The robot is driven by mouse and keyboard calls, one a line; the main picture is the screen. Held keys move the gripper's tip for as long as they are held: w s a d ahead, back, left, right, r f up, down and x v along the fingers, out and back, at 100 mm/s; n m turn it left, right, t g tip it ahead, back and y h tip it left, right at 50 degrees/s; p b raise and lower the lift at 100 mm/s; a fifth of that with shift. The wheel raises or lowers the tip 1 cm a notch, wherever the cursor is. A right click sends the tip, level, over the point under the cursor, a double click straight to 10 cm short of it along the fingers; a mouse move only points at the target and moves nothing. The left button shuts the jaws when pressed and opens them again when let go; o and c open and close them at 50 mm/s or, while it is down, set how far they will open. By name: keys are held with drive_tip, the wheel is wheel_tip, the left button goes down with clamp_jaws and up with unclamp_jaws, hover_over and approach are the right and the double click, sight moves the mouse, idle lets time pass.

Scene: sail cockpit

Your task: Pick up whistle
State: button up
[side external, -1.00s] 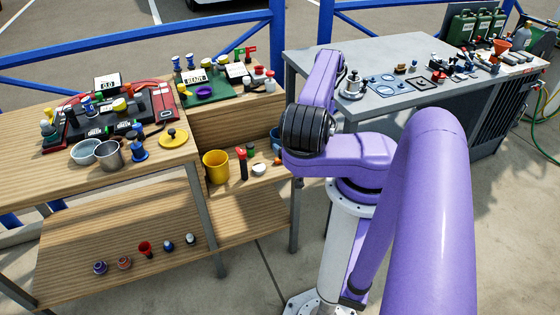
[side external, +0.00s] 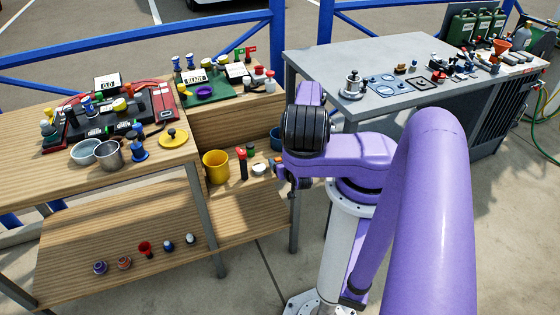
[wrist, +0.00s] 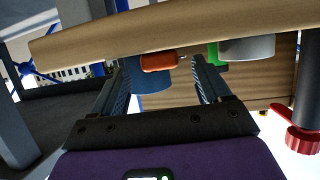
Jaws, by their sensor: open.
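A small rounded orange piece (wrist: 159,62), most likely the whistle, lies on the wooden shelf, which appears upside down in the wrist view. My gripper (wrist: 164,68) is open and empty. In the wrist view its two fingers appear on either side of the orange piece, which is beyond them; I cannot tell the exact gap. In the side external view my gripper (side external: 279,172) is at the right end of the middle shelf, and the orange piece is mostly hidden there.
A blue cup (wrist: 148,80) stands close to the orange piece. A pale round dish (wrist: 247,47) and a green item (wrist: 213,53) are to its right. The shelf also holds a yellow cup (side external: 215,167) and a red-topped dark item (side external: 242,165).

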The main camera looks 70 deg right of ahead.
drive_tip(key=shift+w+d+f, duration=0.3)
drive_tip(key=shift+w+d, duration=0.15)
drive_tip(key=shift+d, duration=0.05)
drive_tip(key=c, duration=1.1)
drive_tip(key=shift+r, duration=0.15)
drive_tip(key=shift+r, duration=0.5)
drive_tip(key=s+a+r, duration=0.3)
drive_tip(key=r, duration=0.1)
drive_tip(key=s+a+r, duration=0.3)
drive_tip(key=r, duration=0.1)
drive_tip(key=s+a+r, duration=0.3)
drive_tip(key=s+a, duration=0.1)
drive_tip(key=shift+r, duration=0.4)
